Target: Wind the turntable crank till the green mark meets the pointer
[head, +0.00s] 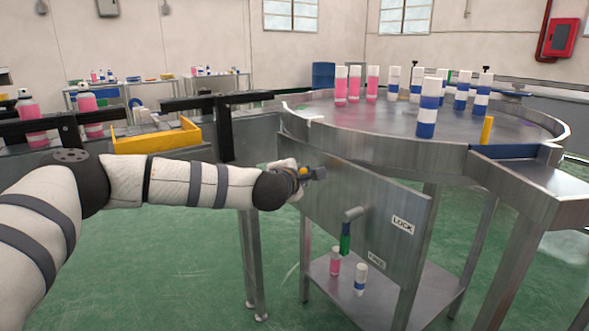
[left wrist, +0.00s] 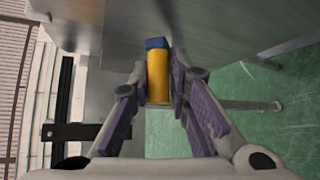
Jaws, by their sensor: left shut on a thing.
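The round steel turntable (head: 400,117) stands at the right in the head view, bearing several cans. My left gripper (head: 303,172) is in front of the steel panel below its rim. In the left wrist view my left gripper (left wrist: 159,95) is shut on the yellow crank handle (left wrist: 158,78), which has a blue end (left wrist: 157,43). A yellow upright piece (head: 487,130) stands at the turntable's front right edge; I cannot tell whether it is the pointer. I cannot make out a green mark on the turntable. My right gripper is out of view.
Two cans stand on the lower shelf (head: 385,290). A yellow bin (head: 157,141) sits at the left. Green floor is open in front.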

